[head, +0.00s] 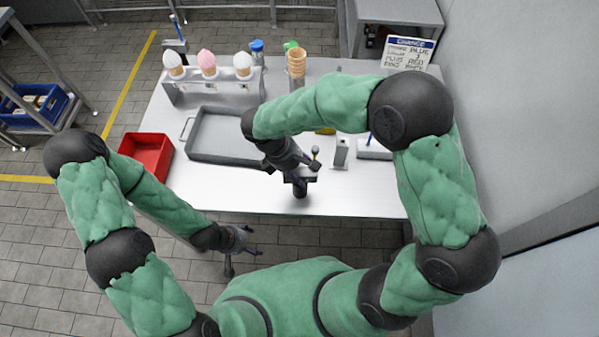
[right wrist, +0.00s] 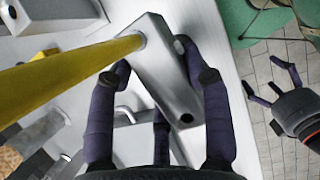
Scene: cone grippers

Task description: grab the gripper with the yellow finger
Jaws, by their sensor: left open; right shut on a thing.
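In the right wrist view a long yellow finger (right wrist: 70,72) runs in from the left edge to a grey metal block (right wrist: 163,75), the body of the yellow-finger gripper. My right gripper (right wrist: 150,58) has its purple fingers on both sides of this block and is shut on it. In the head view my right gripper (head: 300,172) is over the table's front part, and the arm hides much of what it holds. My left gripper (head: 246,240) is open and empty, below the table's front edge. It also shows in the right wrist view (right wrist: 272,82).
The white table (head: 345,200) carries a grey tray (head: 222,135), a red bin (head: 147,153) and a cone rack (head: 215,90). A sign (head: 408,55) stands behind.

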